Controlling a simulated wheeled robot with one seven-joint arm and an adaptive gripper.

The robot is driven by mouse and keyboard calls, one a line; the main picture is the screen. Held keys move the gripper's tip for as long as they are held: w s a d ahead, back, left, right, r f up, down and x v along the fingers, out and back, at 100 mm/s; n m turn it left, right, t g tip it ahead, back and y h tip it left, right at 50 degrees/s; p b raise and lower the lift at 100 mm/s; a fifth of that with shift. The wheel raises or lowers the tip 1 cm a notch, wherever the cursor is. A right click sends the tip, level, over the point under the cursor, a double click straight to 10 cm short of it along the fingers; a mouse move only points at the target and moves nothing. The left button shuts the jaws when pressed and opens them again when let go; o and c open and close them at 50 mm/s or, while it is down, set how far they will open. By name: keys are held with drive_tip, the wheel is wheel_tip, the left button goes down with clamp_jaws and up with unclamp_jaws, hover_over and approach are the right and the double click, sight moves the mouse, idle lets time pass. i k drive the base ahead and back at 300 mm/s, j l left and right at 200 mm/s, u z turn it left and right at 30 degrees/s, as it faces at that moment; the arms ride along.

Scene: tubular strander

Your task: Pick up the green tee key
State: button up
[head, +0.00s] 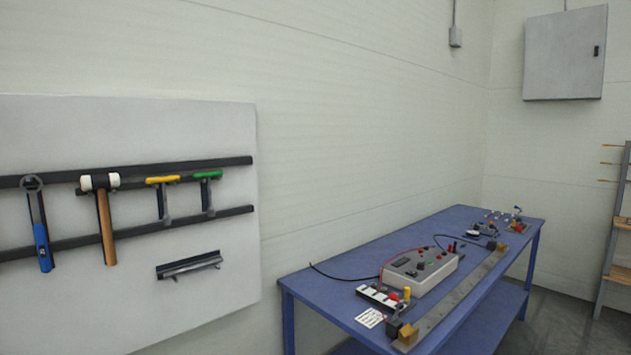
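The green tee key (208,175) hangs upright on the wall tool board (235,130), the rightmost tool in the row. Its green cross handle is at the top, and its grey shank runs down in front of the lower dark rail (130,235). A similar tee key with a yellow handle (162,180) hangs just to its left. My gripper is not in view.
A mallet (106,220) and a blue-handled wrench (40,235) hang further left. A small dark shelf (188,265) sits below the tee keys. A blue table (325,299) with a grey instrument box (420,270) stands to the right of the board.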

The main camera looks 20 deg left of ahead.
sight(211, 210)
drive_tip(key=i+j+u, duration=0.2)
drive_tip(key=i+u, duration=1.15)
drive_tip(key=k, duration=0.05)
